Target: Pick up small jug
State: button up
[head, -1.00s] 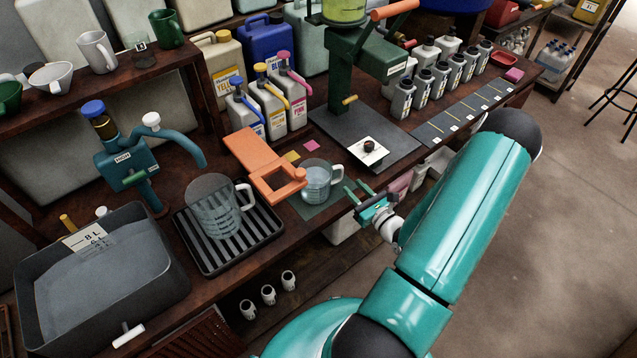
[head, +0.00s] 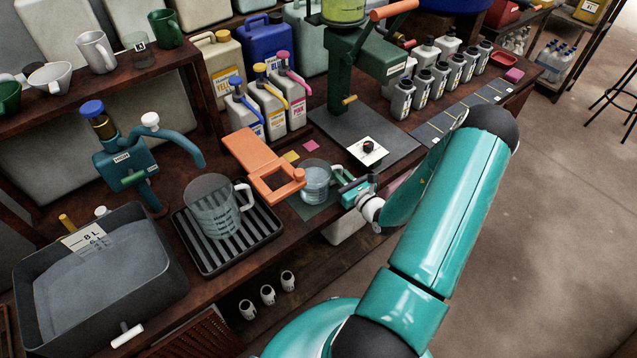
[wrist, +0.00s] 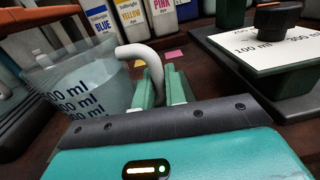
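The small jug (head: 315,180) is a clear measuring jug with a white handle, on a dark green mat (head: 316,207) on the bench. My gripper (head: 350,190) is at its handle side, on the right. In the wrist view the jug (wrist: 88,92) fills the left, with "ml" marks on its wall. Its white handle arches over and comes down between my two green fingers (wrist: 160,88). The fingers are close together and look shut on the handle. The handle's lower end is hidden behind the gripper. The jug is upright.
An orange clamp-like piece (head: 268,168) reaches close to the jug's left side. A larger jug (head: 213,207) stands on a ribbed drip tray (head: 208,262) farther left. A white-topped dial (head: 368,150) sits behind my gripper on a dark plate. Colour bottles (head: 270,108) stand behind.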

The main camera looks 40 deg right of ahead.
grip_shut()
jog(key=shift+r, duration=0.1)
